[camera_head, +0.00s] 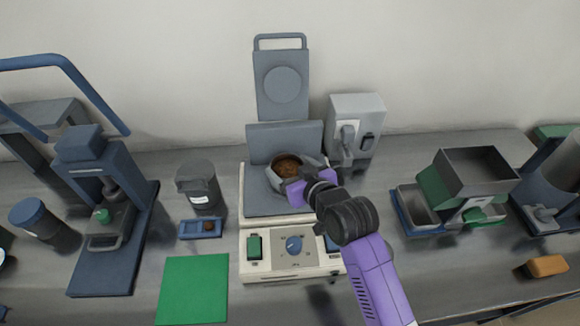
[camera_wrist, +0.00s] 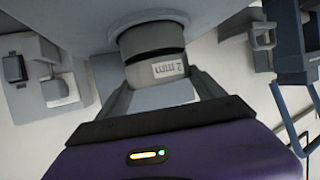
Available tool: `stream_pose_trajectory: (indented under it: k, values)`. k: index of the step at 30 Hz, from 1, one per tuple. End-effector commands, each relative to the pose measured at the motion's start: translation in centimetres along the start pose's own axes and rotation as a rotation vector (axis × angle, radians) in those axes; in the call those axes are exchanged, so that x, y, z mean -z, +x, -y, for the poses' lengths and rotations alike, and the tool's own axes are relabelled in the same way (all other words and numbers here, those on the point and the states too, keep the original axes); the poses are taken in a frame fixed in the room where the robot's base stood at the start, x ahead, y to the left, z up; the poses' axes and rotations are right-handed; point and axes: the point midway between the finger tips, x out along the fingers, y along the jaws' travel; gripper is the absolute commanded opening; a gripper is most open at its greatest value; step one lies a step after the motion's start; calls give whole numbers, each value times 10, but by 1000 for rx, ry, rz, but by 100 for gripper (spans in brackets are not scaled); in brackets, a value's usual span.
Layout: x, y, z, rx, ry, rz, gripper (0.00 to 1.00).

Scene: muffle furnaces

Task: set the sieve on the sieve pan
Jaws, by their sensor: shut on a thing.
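My gripper (camera_head: 302,184) is shut on the grey round sieve (camera_head: 274,179), over the plate of the machine in the middle of the bench. Brown grains (camera_head: 288,166) show inside the sieve from above. In the wrist view, which is upside down, the sieve (camera_wrist: 155,72) sits between the two fingers (camera_wrist: 160,92) with its "2 mm" label facing me. A dark round band (camera_wrist: 150,40), probably the sieve pan, shows between the sieve and the grey plate. The sieve looks level and lined up with it; I cannot tell whether they touch. The head view hides the pan.
The machine has a white control base (camera_head: 293,268) and an upright grey back panel (camera_head: 282,85). A grey box device (camera_head: 357,125) stands close behind right. A dark jar (camera_head: 200,187) and small blue tray (camera_head: 201,228) stand left. A green mat (camera_head: 194,290) lies front left.

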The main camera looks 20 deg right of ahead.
Motion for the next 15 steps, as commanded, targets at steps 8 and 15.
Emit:
stream_pose_trajectory:
  k: [8,15]
  values:
    - [-3,1,0,0,0,-1,33]
    - [-3,1,0,0,0,-1,100]
